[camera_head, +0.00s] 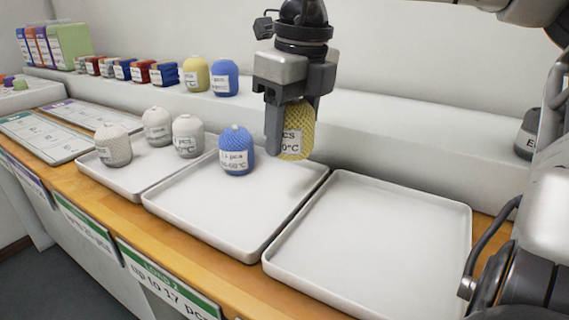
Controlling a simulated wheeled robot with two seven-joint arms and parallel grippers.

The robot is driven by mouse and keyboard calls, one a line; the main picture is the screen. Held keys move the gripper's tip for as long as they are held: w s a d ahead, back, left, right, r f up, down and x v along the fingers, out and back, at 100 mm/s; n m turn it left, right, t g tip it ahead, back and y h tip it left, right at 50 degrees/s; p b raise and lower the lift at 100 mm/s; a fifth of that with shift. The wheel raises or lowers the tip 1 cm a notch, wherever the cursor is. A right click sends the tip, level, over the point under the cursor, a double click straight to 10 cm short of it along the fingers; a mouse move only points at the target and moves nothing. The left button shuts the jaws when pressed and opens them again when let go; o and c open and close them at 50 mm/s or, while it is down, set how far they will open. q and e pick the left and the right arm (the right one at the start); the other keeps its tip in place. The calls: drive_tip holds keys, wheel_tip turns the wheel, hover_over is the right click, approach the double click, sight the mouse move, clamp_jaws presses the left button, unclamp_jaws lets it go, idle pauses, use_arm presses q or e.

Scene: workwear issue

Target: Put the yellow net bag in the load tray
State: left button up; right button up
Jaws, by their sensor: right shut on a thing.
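My right gripper (292,128) comes down from the top of the view and is shut on a yellow net bag (297,132) with a white label. The bag hangs upright above the back right part of the middle white tray (215,222). Part of the bag is hidden behind a finger. The middle tray holds a blue net bag (236,150) at its back left. A green-headed sign (165,284) on the counter front below the trays reads "up to 17 pcs". My left gripper is not in view.
An empty white tray (378,232) lies to the right. The left tray (125,180) holds several pale net bags. Another yellow bag (196,75) and a blue bag (224,78) stand on the back ledge (400,135). The middle tray's front is clear.

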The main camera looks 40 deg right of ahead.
sight(282, 183)
drive_tip(key=w+f, duration=0.1)
drive_tip(key=w+d+f, duration=0.1)
drive_tip(key=f, duration=0.1)
drive_tip(key=shift+w+d+f, duration=0.15)
drive_tip(key=shift+w+f, duration=0.1)
drive_tip(key=shift+w, duration=0.05)
drive_tip(key=shift+w+d+f, duration=0.1)
drive_tip(key=shift+w+f, duration=0.15)
drive_tip(key=shift+f, duration=0.15)
wheel_tip(282, 183, down, 3)
drive_tip(key=shift+f+b, duration=0.1)
drive_tip(key=shift+b, duration=0.5)
drive_tip(key=shift+f, duration=0.1)
drive_tip(key=o, duration=1)
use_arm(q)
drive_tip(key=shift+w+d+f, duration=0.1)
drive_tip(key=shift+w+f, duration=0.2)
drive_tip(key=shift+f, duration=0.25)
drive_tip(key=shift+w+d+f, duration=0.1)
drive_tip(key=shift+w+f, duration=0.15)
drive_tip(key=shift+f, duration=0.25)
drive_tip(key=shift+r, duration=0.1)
